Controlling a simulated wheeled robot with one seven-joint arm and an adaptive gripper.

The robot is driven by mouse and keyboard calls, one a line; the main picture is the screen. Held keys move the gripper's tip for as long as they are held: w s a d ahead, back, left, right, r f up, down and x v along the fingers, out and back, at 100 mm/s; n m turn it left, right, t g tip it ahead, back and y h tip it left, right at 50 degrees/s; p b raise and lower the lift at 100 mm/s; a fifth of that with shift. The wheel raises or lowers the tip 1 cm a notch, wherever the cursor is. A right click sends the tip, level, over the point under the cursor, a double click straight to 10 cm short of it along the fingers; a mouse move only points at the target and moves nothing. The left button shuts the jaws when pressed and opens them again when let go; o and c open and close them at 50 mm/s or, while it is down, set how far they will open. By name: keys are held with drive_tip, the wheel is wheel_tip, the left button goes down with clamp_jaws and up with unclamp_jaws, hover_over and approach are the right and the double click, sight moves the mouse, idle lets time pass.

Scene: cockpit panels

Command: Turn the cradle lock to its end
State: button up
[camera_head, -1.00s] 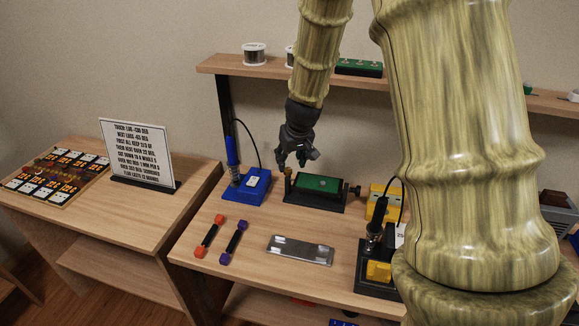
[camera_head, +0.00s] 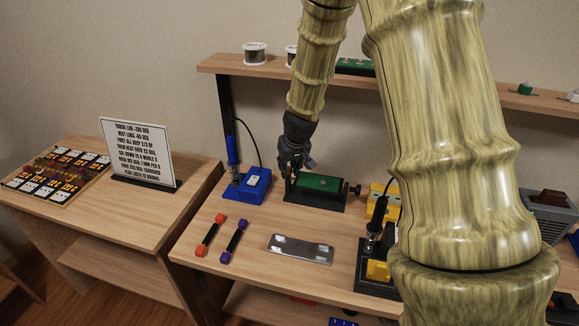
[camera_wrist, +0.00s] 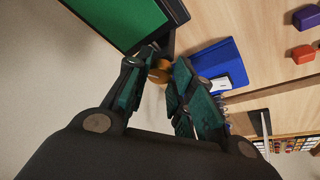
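The cradle (camera_head: 318,197) is a black frame holding a green board (camera_head: 318,183), towards the back of the table. The cradle lock looks like a small orange-brown knob (camera_wrist: 160,71) at the cradle's left end in the head view. My gripper (camera_head: 289,172) is at that end, pointing down, and hides most of the knob there. How far the lock is turned cannot be read.
A blue soldering station (camera_head: 248,187) stands just left of the cradle, close to my gripper. A black knob (camera_head: 355,190) sticks out at the cradle's right end. A metal plate (camera_head: 300,250) and two coloured-end bars (camera_head: 233,242) lie in front. A shelf (camera_head: 270,70) runs behind.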

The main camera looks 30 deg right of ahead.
clamp_jaws()
drive_tip(key=shift+r+p, duration=0.15)
drive_tip(key=shift+p, duration=0.2)
drive_tip(key=shift+r+m+h+p, duration=0.1)
drive_tip(key=shift+m+h+p, duration=0.2)
drive_tip(key=shift+m+p, duration=0.4)
drive_tip(key=m+h+p, duration=0.1)
drive_tip(key=m+p, duration=0.2)
drive_tip(key=p, duration=0.1)
drive_tip(key=shift+w+a+r+g, duration=0.1)
drive_tip(key=shift+a+g, duration=0.05)
drive_tip(key=shift+g, duration=0.15)
drive_tip(key=m+p, duration=0.2)
drive_tip(key=p, duration=0.1)
drive_tip(key=m+g+h+p, duration=0.1)
drive_tip(key=m+p, duration=0.1)
drive_tip(key=p, duration=0.1)
drive_tip(key=shift+w+a+m, duration=0.15)
drive_tip(key=shift+w+m, duration=0.05)
drive_tip(key=shift+m, duration=0.2)
drive_tip(key=shift+f+m+g+h+p, duration=0.2)
drive_tip(key=shift+m+g+h+p, duration=0.15)
drive_tip(key=shift+m+p, duration=0.55)
drive_tip(key=shift+f+p, duration=0.1)
drive_tip(key=shift+p, duration=0.25)
